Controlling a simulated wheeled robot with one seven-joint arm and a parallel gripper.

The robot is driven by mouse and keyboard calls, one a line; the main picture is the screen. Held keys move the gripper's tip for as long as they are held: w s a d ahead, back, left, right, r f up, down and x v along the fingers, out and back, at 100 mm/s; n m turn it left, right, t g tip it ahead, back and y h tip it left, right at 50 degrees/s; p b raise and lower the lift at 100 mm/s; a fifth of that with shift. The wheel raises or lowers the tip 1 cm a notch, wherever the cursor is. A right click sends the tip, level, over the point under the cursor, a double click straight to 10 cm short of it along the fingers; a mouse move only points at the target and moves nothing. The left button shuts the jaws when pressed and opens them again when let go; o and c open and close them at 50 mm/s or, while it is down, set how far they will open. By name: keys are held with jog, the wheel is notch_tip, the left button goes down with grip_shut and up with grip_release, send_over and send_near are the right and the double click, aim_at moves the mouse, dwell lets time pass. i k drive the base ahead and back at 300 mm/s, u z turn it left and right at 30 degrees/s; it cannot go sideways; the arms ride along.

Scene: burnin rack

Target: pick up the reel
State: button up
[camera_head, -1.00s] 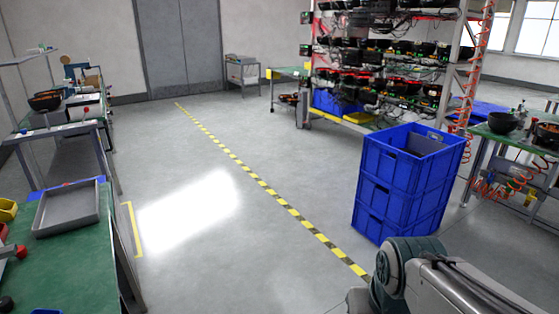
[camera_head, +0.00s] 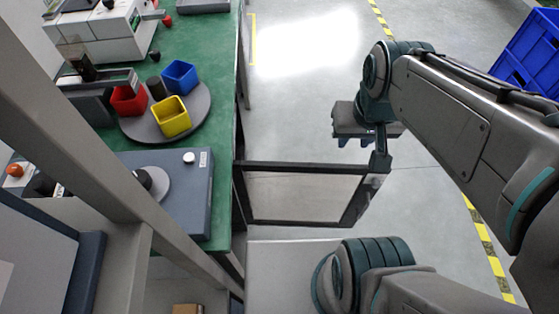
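I cannot make out a reel for sure. A grey disc (camera_head: 152,184) with a dark, round-ended piece at its left lies on a flat blue-grey box (camera_head: 183,210) on the green bench; I cannot tell whether it is a reel or part of the box. My gripper (camera_head: 365,140) hangs at the end of my arm, right of the bench and over the floor, apart from the bench items.
A round grey tray (camera_head: 197,122) holds red (camera_head: 126,100), blue (camera_head: 180,76) and yellow (camera_head: 171,117) bins on the green bench (camera_head: 216,60). A grey post (camera_head: 80,142) crosses the left foreground. Blue crates (camera_head: 530,55) stand at upper right.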

aim_at(41, 186)
jog(key=u, duration=0.2)
jog(key=k, duration=0.5)
jog(key=z, duration=2)
jog(key=i, duration=0.15)
jog(key=u, duration=3.85)
